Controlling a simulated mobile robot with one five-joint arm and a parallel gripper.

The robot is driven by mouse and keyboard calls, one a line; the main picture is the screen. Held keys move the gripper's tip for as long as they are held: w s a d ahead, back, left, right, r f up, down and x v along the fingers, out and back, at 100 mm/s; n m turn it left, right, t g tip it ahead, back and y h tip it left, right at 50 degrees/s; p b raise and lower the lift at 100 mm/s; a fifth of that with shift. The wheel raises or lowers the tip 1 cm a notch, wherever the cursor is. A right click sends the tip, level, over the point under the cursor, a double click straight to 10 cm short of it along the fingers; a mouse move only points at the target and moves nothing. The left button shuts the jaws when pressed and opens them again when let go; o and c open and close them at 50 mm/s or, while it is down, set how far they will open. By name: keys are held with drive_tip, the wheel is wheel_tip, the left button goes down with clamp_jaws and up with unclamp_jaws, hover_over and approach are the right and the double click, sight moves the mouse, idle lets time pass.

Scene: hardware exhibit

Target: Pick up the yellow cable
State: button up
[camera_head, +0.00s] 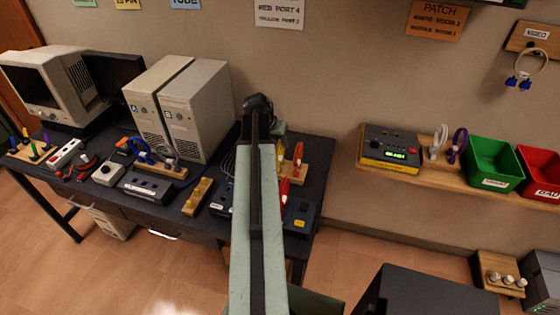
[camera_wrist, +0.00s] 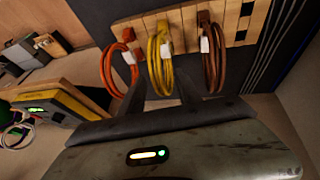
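The yellow cable (camera_wrist: 160,62) hangs as a coiled loop from a wooden rack, in the middle of the wrist view. It has a white tag near its top. An orange-red cable (camera_wrist: 119,66) hangs to its left and a brown cable (camera_wrist: 211,66) to its right, both also tagged. My gripper (camera_wrist: 160,88) is open, with its dark fingers apart and pointing toward the yellow loop. The lower part of the loop shows between the fingertips; I cannot tell whether they touch it.
The wooden rack (camera_wrist: 270,18) is on a dark panel. The head view shows a dark desk (camera_head: 318,160) with two beige computer towers (camera_head: 205,110) and several small devices. A wall shelf (camera_head: 440,176) at right holds a control box (camera_head: 390,147), a green bin (camera_head: 492,160) and a red bin (camera_head: 540,172).

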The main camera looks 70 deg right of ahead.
drive_tip(key=shift+d+f, duration=0.15)
drive_tip(key=shift+f, duration=0.35)
drive_tip(key=shift+r, duration=0.2)
clamp_jaws()
idle(0.8)
